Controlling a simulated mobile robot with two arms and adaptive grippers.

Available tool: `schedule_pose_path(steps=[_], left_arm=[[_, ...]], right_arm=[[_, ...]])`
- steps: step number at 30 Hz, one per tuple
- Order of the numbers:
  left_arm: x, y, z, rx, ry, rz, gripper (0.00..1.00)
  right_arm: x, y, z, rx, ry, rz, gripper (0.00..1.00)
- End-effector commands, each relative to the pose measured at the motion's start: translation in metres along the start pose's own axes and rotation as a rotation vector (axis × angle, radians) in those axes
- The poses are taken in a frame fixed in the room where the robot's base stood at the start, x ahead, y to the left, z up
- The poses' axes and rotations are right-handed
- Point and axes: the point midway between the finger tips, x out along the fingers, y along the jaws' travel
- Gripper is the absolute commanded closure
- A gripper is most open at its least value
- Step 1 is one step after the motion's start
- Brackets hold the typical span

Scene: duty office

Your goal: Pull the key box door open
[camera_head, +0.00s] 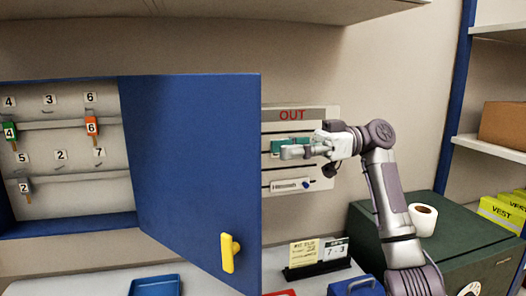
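The blue key box door (195,165) stands swung well out from the key box (70,228), whose inside shows at the left. A yellow handle (229,254) sits low on the door near its free edge. My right gripper (290,152) is right of the door, in front of the OUT board, pointing left and apart from the handle. Its fingers are small and seen side-on, so I cannot tell whether they are open or shut. My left gripper is out of view.
Numbered hooks in the box hold a green tag (10,131), an orange tag (92,126) and a grey one (26,187). The OUT board (325,115) hangs behind my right gripper.

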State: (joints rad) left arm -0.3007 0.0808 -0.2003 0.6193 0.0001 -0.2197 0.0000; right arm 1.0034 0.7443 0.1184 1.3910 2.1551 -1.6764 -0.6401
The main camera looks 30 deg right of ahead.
Motion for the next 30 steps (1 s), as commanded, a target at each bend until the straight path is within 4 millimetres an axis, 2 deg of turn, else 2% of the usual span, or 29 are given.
schedule_pose_path(steps=[3,9,30], left_arm=[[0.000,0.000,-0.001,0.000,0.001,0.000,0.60],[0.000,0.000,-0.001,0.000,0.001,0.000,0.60],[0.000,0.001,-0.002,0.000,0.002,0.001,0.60]], right_arm=[[-0.025,0.000,-0.001,0.001,0.001,0.003,0.64],[-0.048,0.000,0.000,0.001,-0.001,0.002,0.64],[-0.053,0.000,0.001,0.001,-0.001,0.000,0.64]])
